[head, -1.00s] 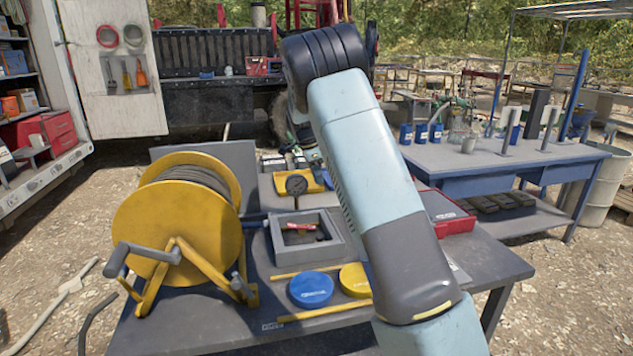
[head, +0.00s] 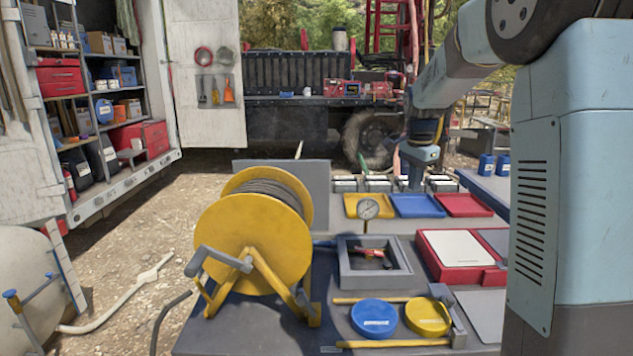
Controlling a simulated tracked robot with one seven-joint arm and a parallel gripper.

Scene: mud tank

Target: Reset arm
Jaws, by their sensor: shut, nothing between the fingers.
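My arm comes in from the right edge in the head view, bends over at the top and reaches down to the left. My gripper (head: 416,184) hangs at its end, pointing down over the back of the workbench (head: 290,335). It is small in the view and looks shut and empty. It is among a row of small grey-white boxes (head: 378,184), behind the blue tray (head: 418,205). I cannot tell whether it touches any of them. My arm's large link hides the right side of the bench.
A yellow hose reel (head: 232,240) stands on the bench's left. A grey open box (head: 345,270), a red case (head: 430,240), and blue (head: 374,318) and yellow (head: 428,316) discs lie nearer.

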